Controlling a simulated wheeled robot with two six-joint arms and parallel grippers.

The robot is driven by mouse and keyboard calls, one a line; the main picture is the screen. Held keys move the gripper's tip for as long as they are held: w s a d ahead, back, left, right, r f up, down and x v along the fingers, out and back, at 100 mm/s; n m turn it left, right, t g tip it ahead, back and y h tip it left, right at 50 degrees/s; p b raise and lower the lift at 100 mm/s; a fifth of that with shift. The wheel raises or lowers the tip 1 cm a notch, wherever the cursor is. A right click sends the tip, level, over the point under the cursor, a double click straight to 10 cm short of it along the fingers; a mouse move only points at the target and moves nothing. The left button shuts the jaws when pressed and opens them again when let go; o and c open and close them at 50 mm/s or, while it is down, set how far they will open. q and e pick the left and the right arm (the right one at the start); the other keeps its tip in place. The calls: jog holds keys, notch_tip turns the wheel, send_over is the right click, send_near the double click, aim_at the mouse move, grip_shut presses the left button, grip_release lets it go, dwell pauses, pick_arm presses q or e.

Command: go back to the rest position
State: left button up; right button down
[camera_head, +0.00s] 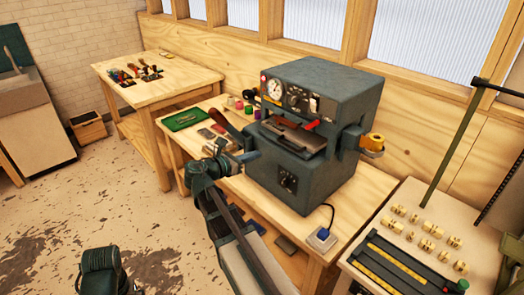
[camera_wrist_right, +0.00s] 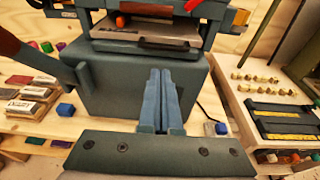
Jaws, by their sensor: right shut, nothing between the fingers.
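My right gripper (camera_head: 246,157) is in front of the left side of the dark grey press machine (camera_head: 310,165), over the workbench. In the right wrist view its two blue-grey fingers (camera_wrist_right: 160,85) are together with nothing between them. They point at the machine's front body (camera_wrist_right: 115,85), and I cannot tell the exact gap. My left gripper is not seen; a dark part of my left arm shows at the bottom left of the head view. Small coloured foil rolls (camera_head: 239,105) stand on the bench left of the machine.
A yellow-orange roll (camera_head: 374,142) sits on the machine's right side. A green tray (camera_head: 187,119) and small blocks lie on the bench at left. A side table (camera_head: 160,80) holds tools. At right, a bench carries brass pieces (camera_head: 425,230) and a dark rack. Floor at left is open.

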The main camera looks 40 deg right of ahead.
jog(key=shift+a, duration=0.45)
jog(key=s+a+f+m+y, duration=0.3)
jog(key=a+f+m, duration=0.15)
jog(key=a, duration=0.45)
jog(key=s+a+f+m+y, duration=0.25)
jog(key=a+f+y, duration=0.2)
jog(key=a, duration=0.45)
jog(key=s+a+f+m+y, duration=0.2)
jog(key=a+f+m+y, duration=0.15)
jog(key=a+f, duration=0.4)
jog(key=s+a+m+g+y, duration=0.1)
jog(key=s+a+m+y, duration=0.2)
jog(key=s+a, duration=0.4)
jog(key=a+m, duration=0.1)
jog(key=a, duration=0.5)
jog(key=shift+s+a+f+m+g, duration=0.15)
jog(key=shift+a+f+m+g, duration=0.15)
jog(key=shift+m, duration=0.05)
